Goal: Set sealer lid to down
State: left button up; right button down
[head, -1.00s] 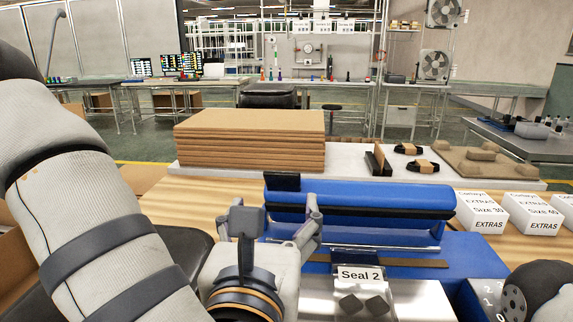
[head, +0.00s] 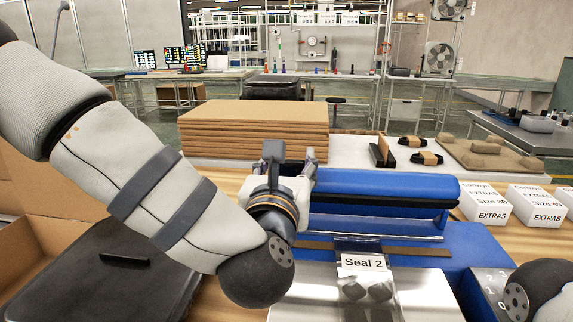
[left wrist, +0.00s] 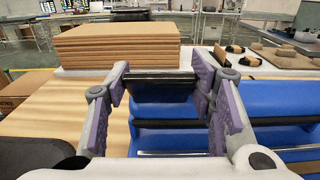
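The sealer's blue lid (head: 385,188) stands raised at the back of the blue sealer base (head: 455,268), with a brown sealing strip bare in front of it. The lid's black handle (left wrist: 160,82) is at its left end in the left wrist view; in the head view my gripper hides it. My left gripper (head: 290,156) is at that left end of the lid. In the left wrist view its purple-padded fingers (left wrist: 160,88) are spread, one on each side of the handle. I cannot tell whether they touch it. My right gripper is out of view.
A clear bag labelled Seal 2 (head: 365,265) lies at the sealer's front on a metal plate. A cardboard stack (head: 255,128) stands behind my left gripper. White EXTRAS boxes (head: 487,205) stand to the right.

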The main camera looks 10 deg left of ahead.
pick_arm(q)
grip_shut()
jog(key=shift+s+f, duration=1)
jog(key=shift+f, duration=0.35)
jog(key=shift+s+f, duration=1)
jog(key=shift+f, duration=0.3)
jog(key=shift+s+f, duration=1)
jog(key=shift+f, duration=0.35)
jog(key=o, duration=0.9)
grip_release()
jog(key=shift+o, duration=0.2)
jog(key=shift+r, duration=0.1)
